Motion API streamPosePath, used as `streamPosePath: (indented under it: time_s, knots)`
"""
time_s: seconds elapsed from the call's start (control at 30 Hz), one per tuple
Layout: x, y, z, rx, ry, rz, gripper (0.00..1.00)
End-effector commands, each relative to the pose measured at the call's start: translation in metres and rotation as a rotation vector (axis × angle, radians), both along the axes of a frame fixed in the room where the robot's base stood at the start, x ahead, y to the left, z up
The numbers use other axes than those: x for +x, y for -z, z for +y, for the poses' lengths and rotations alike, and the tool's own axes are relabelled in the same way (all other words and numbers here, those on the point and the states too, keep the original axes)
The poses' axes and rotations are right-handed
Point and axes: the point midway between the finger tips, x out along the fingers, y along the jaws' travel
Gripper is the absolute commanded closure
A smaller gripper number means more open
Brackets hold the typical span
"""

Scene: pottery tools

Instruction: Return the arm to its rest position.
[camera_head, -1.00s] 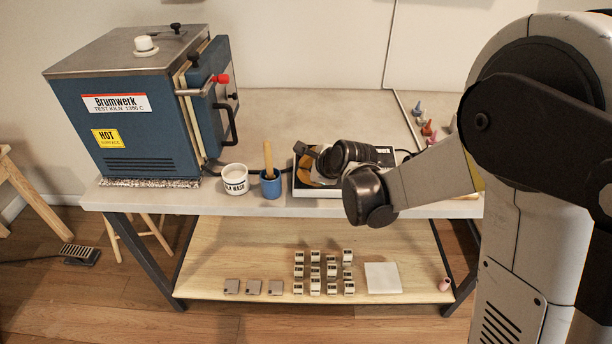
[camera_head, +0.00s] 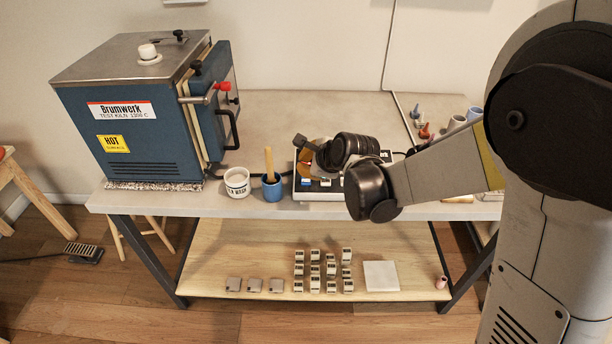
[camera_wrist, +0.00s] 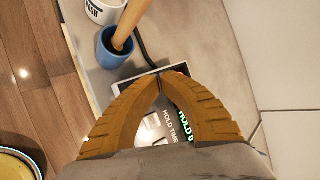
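My gripper shows in the wrist view (camera_wrist: 158,80) with its two ribbed orange-brown fingers meeting at the tips. It is shut, with nothing seen between the tips. The wrist hides much of the box, and the fingertips are hard to make out there.
A blue kiln (camera_head: 150,130) stands on the table (camera_head: 300,112) at left. A white cup (camera_head: 237,182) and a blue cup (camera_head: 272,188) holding a wooden stick stand left of the box. Small bottles and cups (camera_head: 457,123) stand at right. Small blocks (camera_head: 315,270) sit on the lower shelf.

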Motion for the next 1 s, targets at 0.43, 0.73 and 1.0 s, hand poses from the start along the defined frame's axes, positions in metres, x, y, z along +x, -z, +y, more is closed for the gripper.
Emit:
streamPosePath:
  time_s: [0.43, 0.73, 1.0]
  knots:
    - [-0.002, -0.009, 0.000, 0.000, 0.000, 0.000, 1.00]
    - [-0.017, -0.027, -0.016, -0.098, -0.063, -0.034, 1.00]
    - [-0.103, -0.084, -0.087, -0.576, -0.408, -0.158, 1.00]
